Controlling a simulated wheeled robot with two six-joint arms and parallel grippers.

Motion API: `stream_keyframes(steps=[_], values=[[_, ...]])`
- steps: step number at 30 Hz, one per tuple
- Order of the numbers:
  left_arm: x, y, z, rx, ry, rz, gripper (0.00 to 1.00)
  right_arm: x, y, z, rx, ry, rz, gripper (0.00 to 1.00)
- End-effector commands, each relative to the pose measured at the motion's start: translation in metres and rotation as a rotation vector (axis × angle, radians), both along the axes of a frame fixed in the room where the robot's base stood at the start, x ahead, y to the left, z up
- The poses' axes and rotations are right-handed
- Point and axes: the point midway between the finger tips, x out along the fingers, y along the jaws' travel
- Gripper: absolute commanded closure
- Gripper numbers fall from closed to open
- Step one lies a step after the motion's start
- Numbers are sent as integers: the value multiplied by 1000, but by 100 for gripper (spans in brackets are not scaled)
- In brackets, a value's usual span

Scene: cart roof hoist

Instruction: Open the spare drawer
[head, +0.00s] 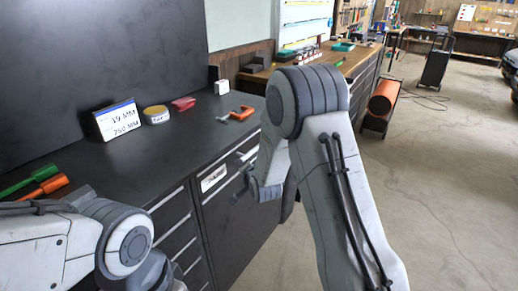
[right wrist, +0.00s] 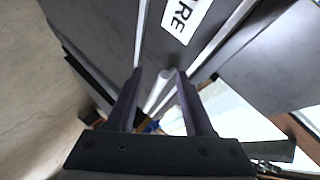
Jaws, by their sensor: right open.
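The spare drawer (head: 213,192) is in the dark cabinet's front, with a white label (head: 213,178). In the right wrist view the label (right wrist: 186,16) shows only the letters "RE". The drawer looks closed. My right gripper (head: 252,190) is in front of the cabinet, beside the drawer front. In the right wrist view its two dark fingers (right wrist: 160,74) are apart. A pale bar (right wrist: 157,90), perhaps the handle, shows between the fingers; I cannot tell whether they touch it. My left arm enters at lower left; its gripper is out of view.
More drawers (head: 172,215) are at left. Open floor (head: 450,190) lies to the right.

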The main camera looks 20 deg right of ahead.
Motion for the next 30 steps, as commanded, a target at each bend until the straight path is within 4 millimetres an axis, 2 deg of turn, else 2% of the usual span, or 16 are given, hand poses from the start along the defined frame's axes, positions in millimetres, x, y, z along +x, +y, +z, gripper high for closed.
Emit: stream_keyframes(steps=[1,3,6,9,14,19,30], values=[[0,0,-6,0,0,0,50,11,-29,-17,63,-63,-78,48],[0,0,-7,0,0,0,50,24,-50,-21,162,-171,-144,48],[0,0,-7,0,0,0,50,36,-66,-24,311,-318,-200,48],[0,0,-7,0,0,0,50,40,-81,-27,444,-446,-234,48],[0,0,-8,0,0,0,50,38,-94,-28,581,-576,-245,48],[0,0,-6,0,0,0,50,45,-98,-25,617,-613,-243,48],[0,0,3,0,0,0,50,108,-106,-16,615,-612,-242,48]])
